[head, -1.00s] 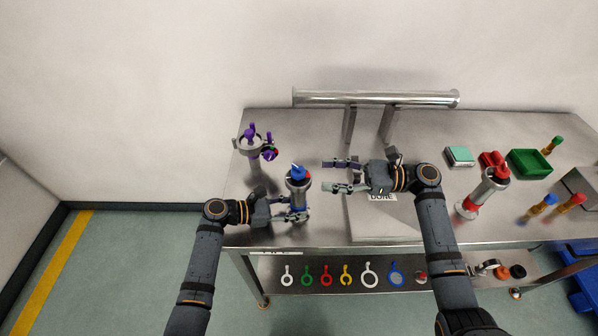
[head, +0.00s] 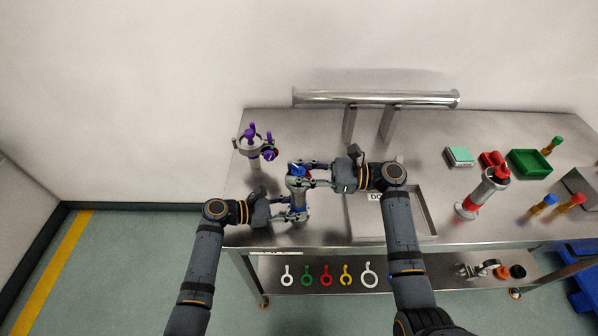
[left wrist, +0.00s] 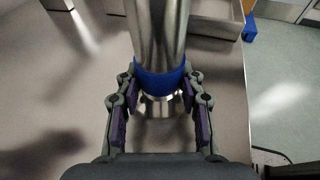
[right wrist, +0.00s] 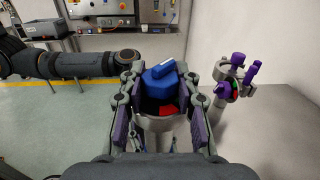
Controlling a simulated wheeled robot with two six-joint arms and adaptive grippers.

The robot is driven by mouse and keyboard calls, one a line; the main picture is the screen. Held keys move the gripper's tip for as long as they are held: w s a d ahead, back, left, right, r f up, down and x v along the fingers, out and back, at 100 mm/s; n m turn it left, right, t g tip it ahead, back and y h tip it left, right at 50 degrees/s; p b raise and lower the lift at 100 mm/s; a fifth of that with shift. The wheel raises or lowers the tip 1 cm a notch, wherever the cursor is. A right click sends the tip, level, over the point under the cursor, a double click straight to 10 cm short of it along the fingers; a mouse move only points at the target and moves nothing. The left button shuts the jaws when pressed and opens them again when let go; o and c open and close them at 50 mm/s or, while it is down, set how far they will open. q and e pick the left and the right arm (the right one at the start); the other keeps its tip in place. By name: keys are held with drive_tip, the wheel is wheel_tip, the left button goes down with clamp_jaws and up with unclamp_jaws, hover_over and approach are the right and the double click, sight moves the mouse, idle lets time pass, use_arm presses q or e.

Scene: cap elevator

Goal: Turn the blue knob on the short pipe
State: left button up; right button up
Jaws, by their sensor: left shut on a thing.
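The short pipe (head: 299,200) stands upright near the table's front left, a steel tube with a blue band (left wrist: 160,80) low on it. My left gripper (head: 288,208) is shut on the pipe at this band, one finger on each side. The blue knob (right wrist: 160,86) sits in the pipe's top, with a red part (right wrist: 168,111) beside it. My right gripper (right wrist: 163,110) is open, its fingers on either side of the knob with visible gaps. In the head view, its fingers partly hide the knob.
A holder with purple-topped parts (head: 254,142) stands behind and left of the pipe. A steel tray (head: 432,222) lies to the right under my right arm. A red-topped pipe (head: 481,196) and a green bin (head: 529,162) are farther right. A raised horizontal tube (head: 376,98) runs along the back.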

clamp_jaws()
drive_tip(key=m+t, duration=0.2)
drive_tip(key=t, duration=0.1)
drive_tip(key=shift+s+f+h, duration=0.1)
drive_tip(key=shift+s+h, duration=0.05)
drive_tip(key=shift+h, duration=0.15)
drive_tip(key=m+t+h, duration=0.2)
drive_tip(key=m+t, duration=0.1)
drive_tip(key=t, duration=0.2)
drive_tip(key=shift+m, duration=0.3)
drive_tip(key=o, duration=0.8)
unclamp_jaws()
drive_tip(key=shift+c, duration=0.2)
drive_tip(key=v, duration=1.2)
